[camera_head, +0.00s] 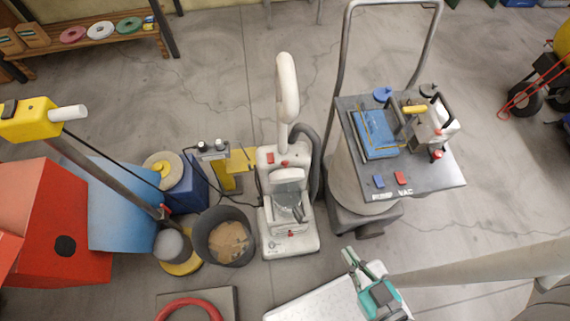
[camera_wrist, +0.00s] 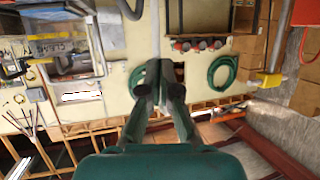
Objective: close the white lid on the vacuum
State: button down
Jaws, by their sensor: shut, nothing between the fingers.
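The white upright vacuum (camera_head: 272,237) stands on the concrete floor in the middle of the head view. Its white lid (camera_head: 288,174) is on the front of the body and appears raised, with a dark opening (camera_head: 288,206) showing below it. The hinge is too small to make out. My gripper (camera_head: 348,256) is at the lower middle of the head view, to the right of the vacuum and apart from it. Its fingers are shut and empty. In the wrist view my gripper (camera_wrist: 159,84) points at a wall, and the vacuum does not show.
A dark bucket (camera_head: 222,240) stands close left of the vacuum. A grey pump cart (camera_head: 450,178) stands close on its right. A dark hose (camera_head: 314,180) runs beside the vacuum. A red box (camera_head: 50,220) is at the far left. Floor behind the vacuum is mostly clear.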

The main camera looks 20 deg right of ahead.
jog(key=w+f+g, duration=0.2)
jog(key=w+f, duration=0.5)
jog(key=w, duration=0.2)
jog(key=m+g+h, duration=0.2)
jog(key=g, duration=0.6)
send_near(284, 166)
jog(key=x, duration=0.6)
jog(key=shift+w+d+r, duration=0.1)
jog(key=shift+w+r, duration=0.05)
jog(key=shift+t, duration=0.3)
